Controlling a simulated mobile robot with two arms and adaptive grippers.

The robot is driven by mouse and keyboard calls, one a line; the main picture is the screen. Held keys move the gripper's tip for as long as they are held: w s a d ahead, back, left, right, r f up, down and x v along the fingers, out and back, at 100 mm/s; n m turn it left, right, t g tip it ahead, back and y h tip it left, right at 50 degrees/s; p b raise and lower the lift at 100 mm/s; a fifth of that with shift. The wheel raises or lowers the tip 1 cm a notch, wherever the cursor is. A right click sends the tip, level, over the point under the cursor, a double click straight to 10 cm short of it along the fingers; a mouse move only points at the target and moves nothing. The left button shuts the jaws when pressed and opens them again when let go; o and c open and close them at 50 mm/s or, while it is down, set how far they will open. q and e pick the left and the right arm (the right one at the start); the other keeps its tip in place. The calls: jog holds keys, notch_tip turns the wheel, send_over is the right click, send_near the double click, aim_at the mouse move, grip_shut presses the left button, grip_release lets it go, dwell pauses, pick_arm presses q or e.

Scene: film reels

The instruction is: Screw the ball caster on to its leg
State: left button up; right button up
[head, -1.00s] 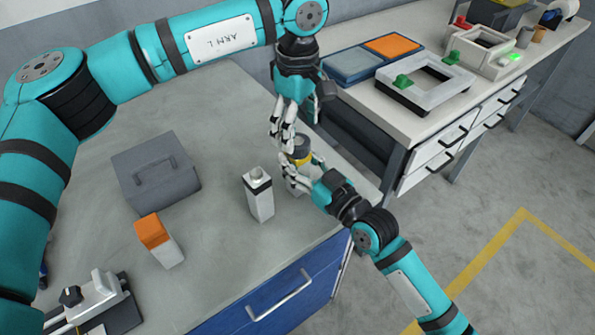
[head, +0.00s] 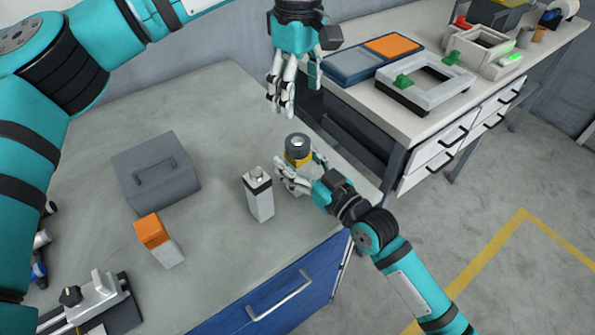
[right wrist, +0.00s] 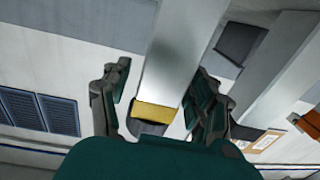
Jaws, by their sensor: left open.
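The ball caster (head: 298,146), a dark ring with a pale ball in its top, sits on the upper end of its leg. The leg is a pale post with a yellow band (head: 301,159); it also shows in the right wrist view (right wrist: 180,60) between the fingers. My right gripper (head: 301,176) is shut around the leg below the band, and its fingers hide part of it. My left gripper (head: 281,108) is open and empty, above and slightly left of the caster, apart from it. The caster's seating on the thread cannot be seen.
A second pale post with a dark band (head: 259,198) stands just left of the held leg. A grey case (head: 157,172), an orange-topped block (head: 160,240) and a clamp-like fixture (head: 90,302) are further left. A white bench (head: 420,125) with trays stands behind right.

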jog(key=v, duration=1.2)
dwell(0.4)
